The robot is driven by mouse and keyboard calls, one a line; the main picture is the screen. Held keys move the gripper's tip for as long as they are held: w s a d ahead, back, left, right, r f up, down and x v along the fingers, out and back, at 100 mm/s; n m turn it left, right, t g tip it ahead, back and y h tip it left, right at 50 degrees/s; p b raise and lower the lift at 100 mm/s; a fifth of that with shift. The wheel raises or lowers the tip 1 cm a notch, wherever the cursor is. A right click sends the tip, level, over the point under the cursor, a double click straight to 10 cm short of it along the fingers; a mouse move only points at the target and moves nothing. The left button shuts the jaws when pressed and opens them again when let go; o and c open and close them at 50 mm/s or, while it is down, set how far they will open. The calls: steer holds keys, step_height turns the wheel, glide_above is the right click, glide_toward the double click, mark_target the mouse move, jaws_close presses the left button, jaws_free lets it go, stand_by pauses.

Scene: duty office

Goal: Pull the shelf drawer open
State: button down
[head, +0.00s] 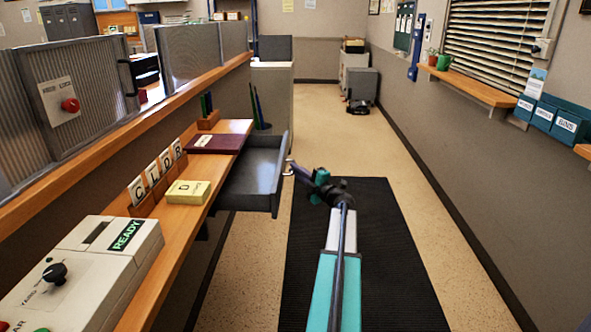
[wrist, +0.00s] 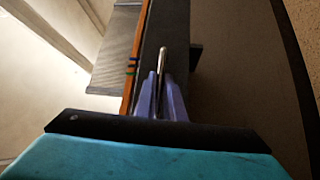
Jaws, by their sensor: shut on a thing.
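The shelf drawer (head: 262,188) is a dark grey open-topped box under the wooden shelf (head: 232,126). It stands pulled out to the right into the aisle, and its inside looks empty. My gripper (head: 292,168) is at the drawer's right-hand front. In the wrist view my gripper's two bluish fingers (wrist: 163,98) are shut on the drawer's metal handle (wrist: 163,62), a thin pale bar. The handle is very small in the head view, and the fingers partly cover it.
On the shelf are a dark red book (head: 215,144), a yellow box (head: 188,192), letter tiles (head: 157,174) and a grey READY console (head: 85,270). A black mat (head: 385,255) lies under my arm. A wooden ledge (head: 470,85) juts from the right wall.

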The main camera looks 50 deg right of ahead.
steer(key=shift+w+d+r, duration=0.1)
steer(key=shift+d+r, duration=0.05)
steer(key=shift+r, duration=0.1)
steer(key=c, duration=1.8)
jaws_free()
steer(key=shift+c, duration=0.2)
steer(key=shift+w+f, duration=0.1)
steer(key=shift+f, duration=0.05)
steer(key=v, duration=1.4)
steer(key=shift+w, duration=0.1)
